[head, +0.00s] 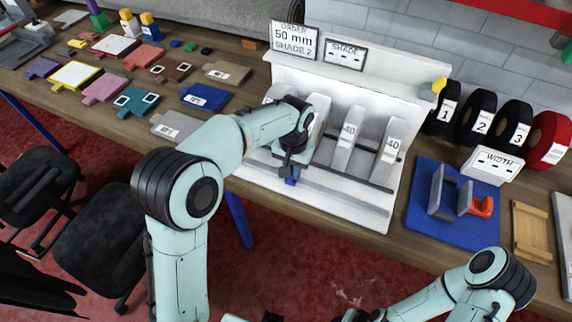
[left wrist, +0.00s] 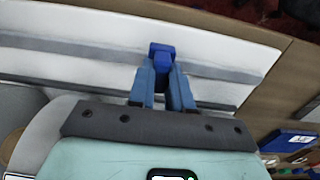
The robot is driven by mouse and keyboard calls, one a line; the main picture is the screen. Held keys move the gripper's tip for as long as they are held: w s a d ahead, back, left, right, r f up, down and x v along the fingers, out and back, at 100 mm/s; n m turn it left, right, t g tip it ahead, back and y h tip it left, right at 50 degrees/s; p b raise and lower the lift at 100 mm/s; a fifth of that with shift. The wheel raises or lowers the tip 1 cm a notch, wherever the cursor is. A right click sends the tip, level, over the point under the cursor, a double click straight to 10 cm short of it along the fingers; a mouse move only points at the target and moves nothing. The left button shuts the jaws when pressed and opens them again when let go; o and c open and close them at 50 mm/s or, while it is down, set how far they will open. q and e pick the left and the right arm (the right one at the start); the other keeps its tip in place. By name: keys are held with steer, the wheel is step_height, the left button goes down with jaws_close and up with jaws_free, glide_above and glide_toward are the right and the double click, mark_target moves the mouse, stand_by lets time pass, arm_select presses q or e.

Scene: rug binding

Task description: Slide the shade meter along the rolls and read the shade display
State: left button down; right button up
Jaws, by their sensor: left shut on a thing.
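My left gripper (head: 291,171) is at the lower front of the white sloped rack (head: 345,206). It is shut on a small blue block, likely the shade meter's handle (head: 292,181), which also shows between the fingertips in the left wrist view (left wrist: 161,54). The rest of the meter cannot be made out. Pale rolls stand in the rack, two labelled 40 (head: 349,140) (head: 388,153); my left arm hides those to the left. The shade display (head: 345,54) on the rack's top shows only dashes. My right gripper is outside the frame; only its arm shows at lower right.
The order sign (head: 294,40) reads 50 mm, shade 2. Dark rolls numbered 1 and 2 (head: 478,118) and more stand at right. A width display (head: 491,163) with dashes is by a blue base (head: 420,228). Swatches (head: 136,101) cover the table's left.

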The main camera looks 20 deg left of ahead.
mark_target(292, 170)
arm_select(q)
steer(key=shift+f, duration=0.15)
steer(key=c, duration=1)
jaws_free()
steer(key=shift+c, duration=0.2)
step_height(292, 170, up, 14)
steer(key=p, duration=0.2)
steer(key=shift+f, duration=0.25)
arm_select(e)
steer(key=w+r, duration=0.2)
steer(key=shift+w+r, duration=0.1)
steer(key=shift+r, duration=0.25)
arm_select(q)
steer(key=shift+f, duration=0.1)
